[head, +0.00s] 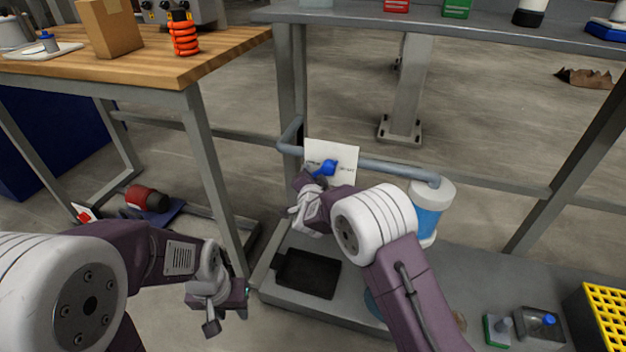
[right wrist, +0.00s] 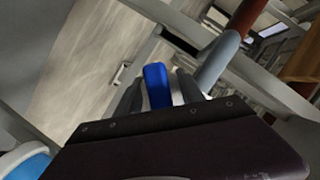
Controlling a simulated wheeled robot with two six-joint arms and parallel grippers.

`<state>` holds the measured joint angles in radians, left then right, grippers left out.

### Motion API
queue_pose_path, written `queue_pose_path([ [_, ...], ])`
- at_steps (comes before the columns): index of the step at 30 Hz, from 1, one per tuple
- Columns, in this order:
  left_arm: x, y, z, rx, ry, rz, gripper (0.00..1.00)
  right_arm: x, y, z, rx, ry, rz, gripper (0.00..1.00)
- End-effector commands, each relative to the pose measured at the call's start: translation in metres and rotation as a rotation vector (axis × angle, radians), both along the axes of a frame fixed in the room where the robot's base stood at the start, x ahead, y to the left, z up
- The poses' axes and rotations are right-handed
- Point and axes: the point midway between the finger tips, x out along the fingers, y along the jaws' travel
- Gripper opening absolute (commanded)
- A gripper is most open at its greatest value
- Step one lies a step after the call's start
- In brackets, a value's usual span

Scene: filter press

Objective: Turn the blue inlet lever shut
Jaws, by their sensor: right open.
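The blue inlet lever (head: 329,167) sits on the grey pipe in front of a white label plate (head: 345,155). My right gripper (head: 309,182) is at the lever in the head view, and its body hides part of the pipe there. In the right wrist view the blue lever (right wrist: 157,84) stands between the two open fingers (right wrist: 158,93). Whether either finger touches it I cannot tell. My left gripper (head: 228,320) hangs low at the left, away from the lever. Its fingertips show apart with nothing between them.
The grey pipe (head: 395,168) runs right to a white and blue canister (head: 430,210). A black tray (head: 307,273) lies on the lower shelf (head: 450,275). A wooden table (head: 130,60) is at the left. A yellow crate (head: 606,318) is at the lower right.

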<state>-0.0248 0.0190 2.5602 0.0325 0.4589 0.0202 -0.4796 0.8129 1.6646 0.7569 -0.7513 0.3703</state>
Motion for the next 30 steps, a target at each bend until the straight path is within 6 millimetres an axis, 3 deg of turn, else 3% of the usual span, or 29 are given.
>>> queue_pose_path([
  [9, 0.0002, 0.0001, -0.0025, 0.0, 0.0, 0.0, 0.36, 0.0062, -0.0006, -0.0009, 0.0, 0.001, -0.001, 0.45],
  [14, 0.0002, 0.0, -0.0025, 0.0, 0.0, 0.0, 0.36, 0.0061, -0.0006, -0.0009, 0.0, 0.001, 0.0, 0.04],
  [15, 0.0002, 0.0, -0.0025, 0.0, 0.0, 0.0, 0.36, 0.006, -0.0005, -0.001, 0.0, 0.001, 0.0, 0.0],
  [30, 0.0001, 0.0, -0.0026, 0.0, 0.0, 0.0, 0.36, 0.0057, -0.0004, -0.0014, 0.0, 0.001, 0.0, 0.0],
])
